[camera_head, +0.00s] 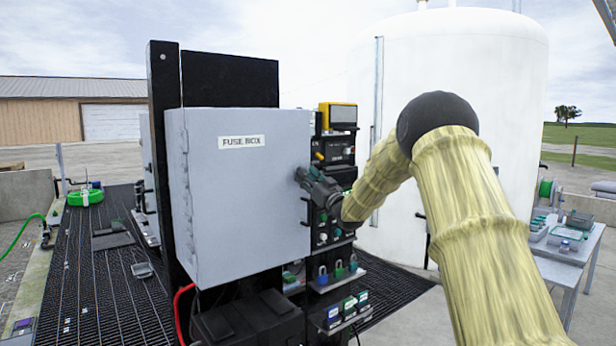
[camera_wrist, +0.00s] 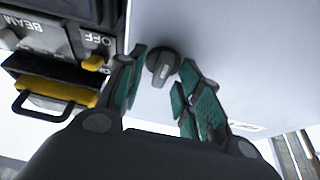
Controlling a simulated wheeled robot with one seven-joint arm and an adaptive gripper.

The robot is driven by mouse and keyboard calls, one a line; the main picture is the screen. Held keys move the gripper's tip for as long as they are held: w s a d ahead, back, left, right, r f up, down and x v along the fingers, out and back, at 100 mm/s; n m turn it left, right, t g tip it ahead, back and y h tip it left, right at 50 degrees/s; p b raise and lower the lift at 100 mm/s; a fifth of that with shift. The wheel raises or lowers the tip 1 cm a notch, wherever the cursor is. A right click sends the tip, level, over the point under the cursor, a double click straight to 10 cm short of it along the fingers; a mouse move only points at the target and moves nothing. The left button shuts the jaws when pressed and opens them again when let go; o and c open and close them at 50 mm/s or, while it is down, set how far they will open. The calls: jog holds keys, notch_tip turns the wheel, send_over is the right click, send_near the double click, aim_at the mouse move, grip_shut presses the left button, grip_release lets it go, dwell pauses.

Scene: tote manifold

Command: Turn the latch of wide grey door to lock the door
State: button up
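The wide grey door (camera_head: 235,190) of the fuse box is a light grey panel with a "FUSE BOX" label, and it looks closed or nearly so in the head view. Its latch (camera_wrist: 162,66) is a small dark round knob in the wrist view. My gripper (camera_wrist: 158,80) is open, with its green-padded fingers on either side of the latch; I cannot tell whether they touch it. In the head view my gripper (camera_head: 318,184) is at the door's right edge and hides the latch.
A black equipment column (camera_head: 322,240) with buttons and padlocks stands just right of the door. A yellow-framed device (camera_head: 340,117) sits atop it. A yellow switch and handle (camera_wrist: 55,92) lie close to the left finger in the wrist view. A white tank (camera_head: 465,75) stands behind.

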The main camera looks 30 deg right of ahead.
jog(key=c, duration=0.5)
jog(key=shift+s+r, duration=0.1)
jog(key=shift+r, duration=0.05)
grip_shut()
